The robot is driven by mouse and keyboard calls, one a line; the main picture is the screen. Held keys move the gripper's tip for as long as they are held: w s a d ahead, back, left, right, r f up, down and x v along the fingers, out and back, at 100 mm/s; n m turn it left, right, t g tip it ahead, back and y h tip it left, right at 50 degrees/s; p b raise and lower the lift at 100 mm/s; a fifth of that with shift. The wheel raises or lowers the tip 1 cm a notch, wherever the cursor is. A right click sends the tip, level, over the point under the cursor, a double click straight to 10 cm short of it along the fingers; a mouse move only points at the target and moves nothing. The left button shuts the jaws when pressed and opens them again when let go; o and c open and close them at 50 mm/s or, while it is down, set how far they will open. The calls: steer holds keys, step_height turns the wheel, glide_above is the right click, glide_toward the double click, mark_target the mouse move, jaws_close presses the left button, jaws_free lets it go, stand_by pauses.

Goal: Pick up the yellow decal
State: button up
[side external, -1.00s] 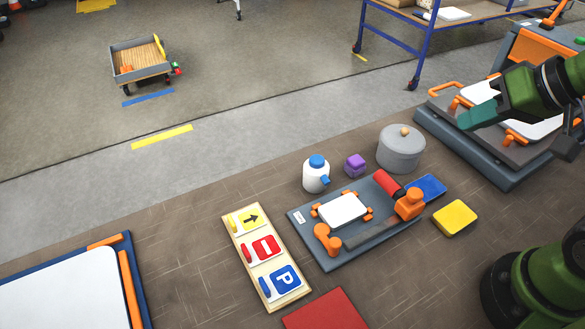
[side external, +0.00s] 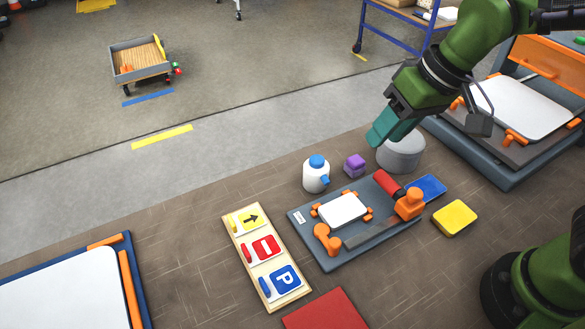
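The yellow decal with a black arrow (side external: 252,218) lies in the top slot of a cream wooden rack (side external: 284,292), with a small yellow tab at its left. Below it in the same rack are a red decal with a white bar (side external: 264,248) and a blue decal with a white P (side external: 285,280). My gripper (side external: 380,135) has teal fingertips and hangs in the air, empty, in front of the grey pot, well to the upper right of the rack. From this angle I cannot tell whether its fingers are apart.
A grey board (side external: 330,257) with a white plate and orange clamps lies right of the rack. A white bottle (side external: 316,175), purple block (side external: 354,165) and grey pot (side external: 402,155) stand behind it. A yellow pad (side external: 455,217) and red sheet (side external: 326,311) lie nearby.

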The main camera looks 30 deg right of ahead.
steer(key=w+a+f+n+g, duration=0.1)
steer(key=w+a+f, duration=0.15)
steer(key=a, duration=0.65)
steer(key=m+h, duration=0.1)
steer(key=h, duration=0.2)
glide_above(231, 220)
steer(key=s, duration=0.3)
steer(key=shift+t, duration=0.3)
steer(key=s+x, duration=0.1)
steer(key=x, duration=0.3)
steer(key=s+x, duration=0.1)
steer(key=x, duration=0.7)
steer(key=shift+s+a+f, duration=0.15)
steer(key=shift+s+f, duration=0.2)
steer(key=shift+f, duration=0.25)
steer(key=shift+w+x, duration=0.15)
steer(key=shift+x, duration=1.3)
steer(key=shift+w+x, duration=0.2)
steer(key=shift+x, duration=1.25)
steer(key=shift+r, duration=0.15)
jaws_close()
